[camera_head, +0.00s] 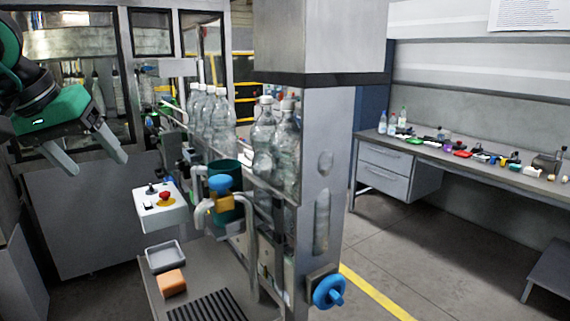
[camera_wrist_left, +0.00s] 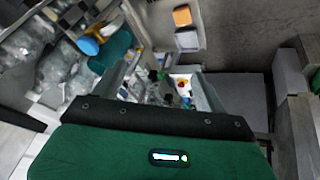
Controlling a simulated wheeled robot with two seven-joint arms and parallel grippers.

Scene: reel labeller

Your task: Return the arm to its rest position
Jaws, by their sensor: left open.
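My left gripper (camera_head: 92,158) comes in from the left in the head view, green with two grey fingers spread apart. It is open, with nothing between its fingers, in the air to the left of the control box. In the left wrist view the gripper (camera_wrist_left: 160,85) shows its green body and both fingers, with the control box (camera_wrist_left: 184,86) visible beyond them. My right gripper is not in view.
A white control box (camera_head: 160,212) with a red button stands near the bottle line (camera_head: 215,120). A grey tray (camera_head: 165,256) and an orange block (camera_head: 171,283) lie on a low shelf. A workbench (camera_head: 470,165) with small items stands at right; the floor between is clear.

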